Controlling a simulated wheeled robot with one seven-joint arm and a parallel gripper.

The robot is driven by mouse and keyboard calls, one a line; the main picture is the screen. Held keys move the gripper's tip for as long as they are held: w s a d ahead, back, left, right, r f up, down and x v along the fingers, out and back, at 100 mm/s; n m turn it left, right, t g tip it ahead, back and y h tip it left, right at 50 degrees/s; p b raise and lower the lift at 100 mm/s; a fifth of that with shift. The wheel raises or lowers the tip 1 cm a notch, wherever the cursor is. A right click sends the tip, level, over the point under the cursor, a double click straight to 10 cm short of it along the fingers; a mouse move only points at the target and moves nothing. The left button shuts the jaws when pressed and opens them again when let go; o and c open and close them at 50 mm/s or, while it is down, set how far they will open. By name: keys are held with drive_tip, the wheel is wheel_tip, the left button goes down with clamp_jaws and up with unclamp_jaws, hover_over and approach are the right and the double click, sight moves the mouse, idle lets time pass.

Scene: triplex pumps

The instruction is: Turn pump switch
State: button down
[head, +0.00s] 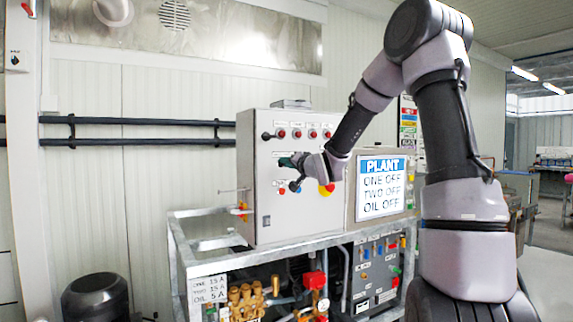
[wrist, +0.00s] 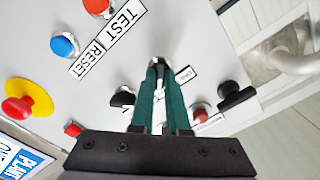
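The control box (head: 262,214) is a grey cabinet with lamps, buttons and black knobs. My gripper (head: 288,161) reaches its front face from the right. In the wrist view, the two green fingers of my gripper (wrist: 159,70) lie close together with a narrow gap. A small dark switch (wrist: 159,68) sits between their tips, beside a small label reading "ONE" (wrist: 183,76). The fingers appear shut on this switch, which they partly hide, so its angle is unclear. Another black knob (wrist: 122,97) sits to the left, and a larger black handle (wrist: 236,96) to the right.
A red mushroom button on yellow (wrist: 18,108) and a blue button (wrist: 65,45) are on the panel near my fingers. A PLANT sign (head: 382,186) stands right of the box. A metal frame (head: 205,262) with pump parts is below.

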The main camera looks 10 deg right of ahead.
drive_tip(key=shift+n, duration=0.3)
drive_tip(key=shift+s+a+n, duration=0.1)
drive_tip(key=shift+a+n, duration=0.05)
drive_tip(key=shift+n, duration=4.15)
drive_tip(key=shift+s+a+n, duration=0.1)
drive_tip(key=shift+a+n, duration=0.05)
drive_tip(key=shift+n, duration=4.15)
drive_tip(key=c, duration=0.9)
unclamp_jaws()
